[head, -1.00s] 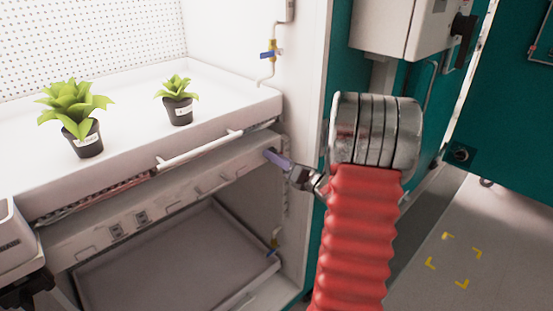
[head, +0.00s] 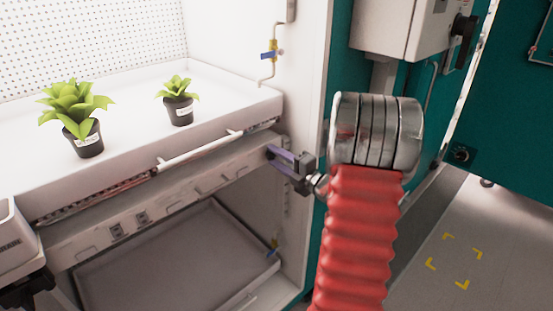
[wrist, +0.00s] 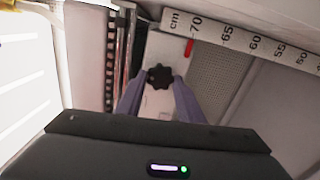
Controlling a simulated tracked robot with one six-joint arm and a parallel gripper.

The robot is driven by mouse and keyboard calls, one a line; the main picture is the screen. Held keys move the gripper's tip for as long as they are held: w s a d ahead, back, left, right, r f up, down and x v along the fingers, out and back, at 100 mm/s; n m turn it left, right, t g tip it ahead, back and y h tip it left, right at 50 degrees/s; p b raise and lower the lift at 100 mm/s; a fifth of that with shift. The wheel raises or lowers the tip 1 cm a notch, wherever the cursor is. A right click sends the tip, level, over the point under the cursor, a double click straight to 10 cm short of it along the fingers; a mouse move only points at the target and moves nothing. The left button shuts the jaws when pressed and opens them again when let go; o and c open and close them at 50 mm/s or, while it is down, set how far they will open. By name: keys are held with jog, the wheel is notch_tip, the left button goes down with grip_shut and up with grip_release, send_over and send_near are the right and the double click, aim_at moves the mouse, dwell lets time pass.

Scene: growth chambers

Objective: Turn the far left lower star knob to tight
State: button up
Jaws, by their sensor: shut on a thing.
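The black star knob (wrist: 160,76) shows in the wrist view, on a pale upright plate beside a slotted dark rail. My gripper (wrist: 159,84) has its two purple fingers on either side of the knob, shut on it. In the head view my gripper (head: 270,156) reaches left to the right end of the shelf's front beam, below the plant tray.
The upper tray (head: 225,99) holds two potted plants (head: 84,130) (head: 178,100). A white bar handle (head: 200,150) runs along its front. A lower tray (head: 180,262) lies beneath. A ruler strip (wrist: 240,40) and a red mark (wrist: 189,48) lie beyond the knob.

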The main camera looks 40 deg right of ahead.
jog(key=shift+d+f+m, duration=0.1)
jog(key=shift+f+m, duration=0.1)
jog(key=shift+m, duration=0.4)
jog(key=o, duration=1.1)
jog(key=shift+r, duration=0.1)
jog(key=shift+c, duration=0.2)
jog(key=shift+s, duration=0.1)
jog(key=s, duration=1.3)
jog(key=shift+s+d, duration=0.15)
jog(key=shift+s, duration=0.2)
jog(key=shift+n, duration=0.3)
